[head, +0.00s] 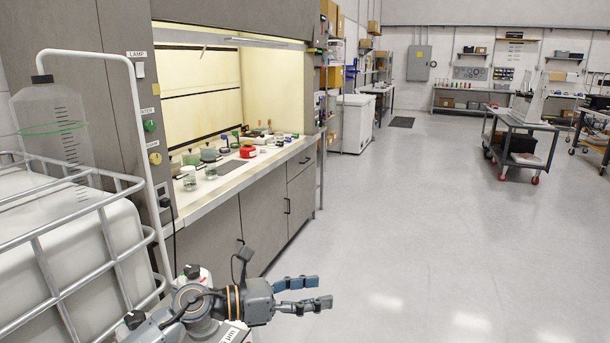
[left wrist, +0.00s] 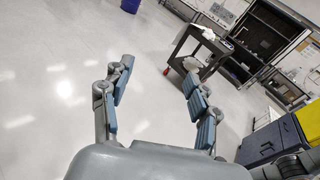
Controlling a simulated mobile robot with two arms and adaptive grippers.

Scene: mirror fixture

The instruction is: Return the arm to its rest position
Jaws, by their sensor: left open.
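My left gripper (head: 318,292) reaches in at the bottom of the head view, to the right of the white caged tank. Its fingers point right over bare floor, with a gap between them. In the left wrist view the same gripper (left wrist: 160,105) shows its two blue-padded fingers spread apart, with nothing between them. It touches nothing that I can see. My right gripper is not in view.
The white tank in its metal cage (head: 70,245) stands close on the left. A lit fume hood with a worktop (head: 225,180) of small jars is beyond it. A grey cart (head: 520,140) stands far right. The middle floor (head: 420,220) is clear.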

